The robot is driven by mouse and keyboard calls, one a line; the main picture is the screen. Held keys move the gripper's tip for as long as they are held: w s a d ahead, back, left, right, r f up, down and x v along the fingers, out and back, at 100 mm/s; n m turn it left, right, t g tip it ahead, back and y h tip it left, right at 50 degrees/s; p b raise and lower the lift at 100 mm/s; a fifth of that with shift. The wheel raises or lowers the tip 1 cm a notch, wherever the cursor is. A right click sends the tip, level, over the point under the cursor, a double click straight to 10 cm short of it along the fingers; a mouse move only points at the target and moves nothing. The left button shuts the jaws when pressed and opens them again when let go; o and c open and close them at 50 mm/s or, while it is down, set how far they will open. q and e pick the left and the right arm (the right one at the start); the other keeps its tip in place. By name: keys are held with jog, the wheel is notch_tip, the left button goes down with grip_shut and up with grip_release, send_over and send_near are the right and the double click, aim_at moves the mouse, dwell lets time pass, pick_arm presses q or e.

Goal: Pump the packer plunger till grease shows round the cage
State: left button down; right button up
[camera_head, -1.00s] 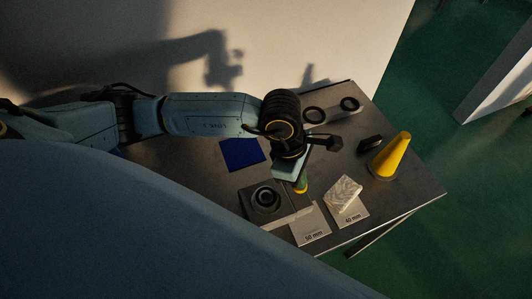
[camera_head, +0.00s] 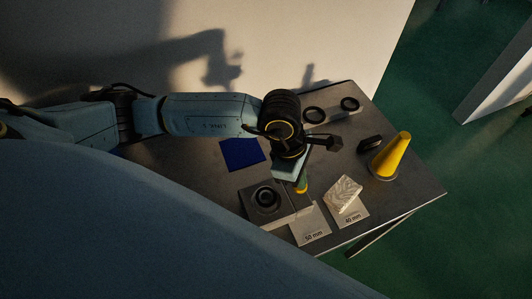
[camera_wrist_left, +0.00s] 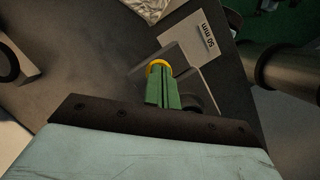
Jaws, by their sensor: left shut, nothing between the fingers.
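My left gripper (camera_head: 302,186) hangs over the middle of the bench, pointing down, shut and empty. Its green fingers lie together in the left wrist view (camera_wrist_left: 162,88), with a yellow curved piece (camera_wrist_left: 158,65) at their tips; whether that piece belongs to the fingers is unclear. A dark square block with a round ringed centre (camera_head: 266,198) sits left of the fingertips, apart from them. A yellow cone (camera_head: 390,155) stands upright on a round base at the right. I cannot tell which of these is the packer, and no grease or cage is distinguishable. My right gripper is out of view.
A pale patterned block (camera_head: 345,193) rests by the 40 mm plate (camera_head: 352,217); the 50 mm plate (camera_head: 314,237) lies beside it, near the front edge. Two dark rings (camera_head: 314,115) (camera_head: 350,103) lie at the back. A blue cloth (camera_head: 242,153) and a small black block (camera_head: 370,143) lie nearby.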

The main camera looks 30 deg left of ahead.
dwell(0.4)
pick_arm(q)
jog(key=shift+f+b, duration=0.6)
jog(key=shift+r+p, duration=0.45)
jog(key=shift+r, duration=0.35)
